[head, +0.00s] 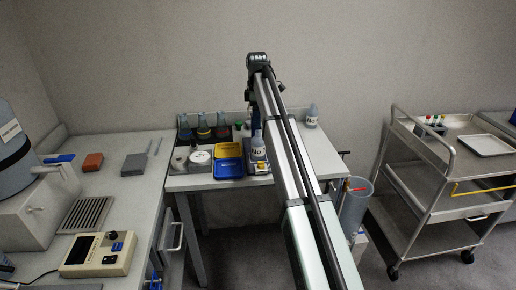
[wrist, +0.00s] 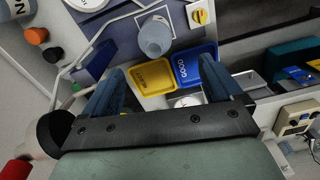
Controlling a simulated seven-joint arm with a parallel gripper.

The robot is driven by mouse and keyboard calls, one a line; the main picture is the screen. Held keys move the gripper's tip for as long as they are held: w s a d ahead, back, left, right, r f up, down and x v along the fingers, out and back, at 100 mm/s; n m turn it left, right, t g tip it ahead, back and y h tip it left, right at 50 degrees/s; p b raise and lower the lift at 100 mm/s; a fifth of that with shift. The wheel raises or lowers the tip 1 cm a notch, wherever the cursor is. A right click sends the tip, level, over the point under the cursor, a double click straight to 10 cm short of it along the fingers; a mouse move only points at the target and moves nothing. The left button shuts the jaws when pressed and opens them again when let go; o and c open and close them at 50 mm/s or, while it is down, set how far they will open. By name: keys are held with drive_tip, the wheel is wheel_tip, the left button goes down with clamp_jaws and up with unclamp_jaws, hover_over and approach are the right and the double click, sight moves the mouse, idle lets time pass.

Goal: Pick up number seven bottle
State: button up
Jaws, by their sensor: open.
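A bottle labelled "No" (head: 258,150) stands at the middle of the far table, partly hidden by my arm. A second bottle labelled "No" (head: 312,117) stands at the table's back right. The digits are too small to read in either label. In the wrist view a pale blue bottle (wrist: 156,38) is seen from above, beyond the fingertips, and another bottle (wrist: 17,8) with a partly cut-off label is at the top left. My gripper (wrist: 161,74) is open and empty, with its two blue fingers apart.
A yellow tray (wrist: 154,78) and a blue tray (wrist: 197,72) lie beneath the fingers. Several dark-liquid bottles (head: 203,126) stand at the table's back left. A yellow-and-red knob (wrist: 200,16) is near the pale bottle. A metal cart (head: 440,165) stands at the right.

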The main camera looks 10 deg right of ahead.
sight(257, 132)
wheel_tip(257, 132, down, 7)
drive_tip(key=shift+f, duration=0.2)
drive_tip(key=shift+w+d+f, duration=0.1)
drive_tip(key=shift+f, duration=0.8)
drive_tip(key=shift+w+d+f, duration=0.15)
drive_tip(key=shift+f, duration=0.75)
drive_tip(key=shift+w+d+f, duration=0.1)
drive_tip(key=shift+f, duration=0.8)
drive_tip(key=c, duration=1.1)
